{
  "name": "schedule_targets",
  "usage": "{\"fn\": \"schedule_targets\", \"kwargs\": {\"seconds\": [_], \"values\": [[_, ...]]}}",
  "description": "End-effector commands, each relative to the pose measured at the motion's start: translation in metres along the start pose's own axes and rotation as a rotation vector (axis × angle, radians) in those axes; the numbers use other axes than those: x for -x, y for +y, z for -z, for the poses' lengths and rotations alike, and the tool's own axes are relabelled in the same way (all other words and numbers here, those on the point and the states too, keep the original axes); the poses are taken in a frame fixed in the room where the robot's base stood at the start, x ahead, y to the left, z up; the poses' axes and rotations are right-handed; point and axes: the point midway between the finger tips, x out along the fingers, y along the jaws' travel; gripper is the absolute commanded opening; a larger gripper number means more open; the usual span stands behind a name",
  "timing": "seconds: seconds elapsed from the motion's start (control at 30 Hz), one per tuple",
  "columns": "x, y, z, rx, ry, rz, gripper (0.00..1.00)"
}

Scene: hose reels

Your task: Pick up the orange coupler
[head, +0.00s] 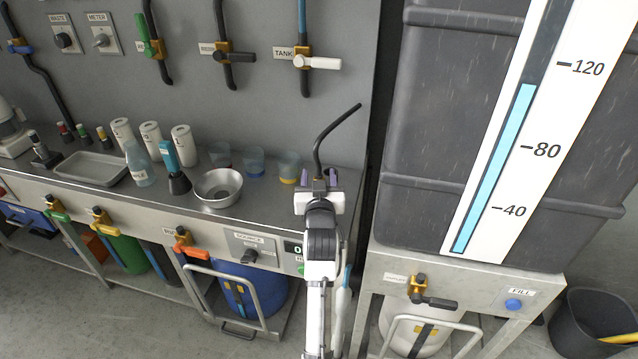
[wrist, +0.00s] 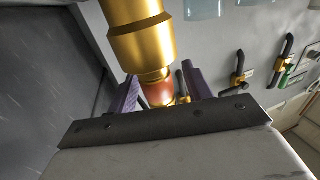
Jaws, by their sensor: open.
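In the wrist view, an orange-red collar (wrist: 158,93), the only part that looks like the orange coupler, sits between my purple fingers. It adjoins a large brass fitting (wrist: 141,42) that fills the top of that view. My gripper (wrist: 160,84) is open, with one finger on each side of the collar; I cannot tell whether either touches it. In the head view my gripper (head: 318,180) is above the bench's right end. A black hose (head: 326,134) rises in a curve from between its fingers. The collar is hidden there.
A metal bowl (head: 218,188) and several clear cups, the nearest with yellow (head: 289,168), stand on the bench left of my gripper. A large grey tank (head: 430,120) is close on the right. Valves with hoses, one labelled TANK (head: 303,60), hang on the back panel.

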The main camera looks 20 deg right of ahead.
Motion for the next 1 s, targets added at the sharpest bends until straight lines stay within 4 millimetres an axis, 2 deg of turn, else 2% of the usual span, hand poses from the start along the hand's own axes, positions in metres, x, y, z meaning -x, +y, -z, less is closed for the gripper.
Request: {"fn": "schedule_targets", "kwargs": {"seconds": [0.27, 0.63, 1.0], "values": [[-0.0034, 0.0002, -0.0005, 0.000, 0.000, -0.001, 0.50], [-0.0032, 0.0001, -0.0005, -0.001, 0.000, 0.000, 0.02], [-0.0033, 0.0000, 0.0043, 0.000, 0.003, 0.000, 0.00]]}}
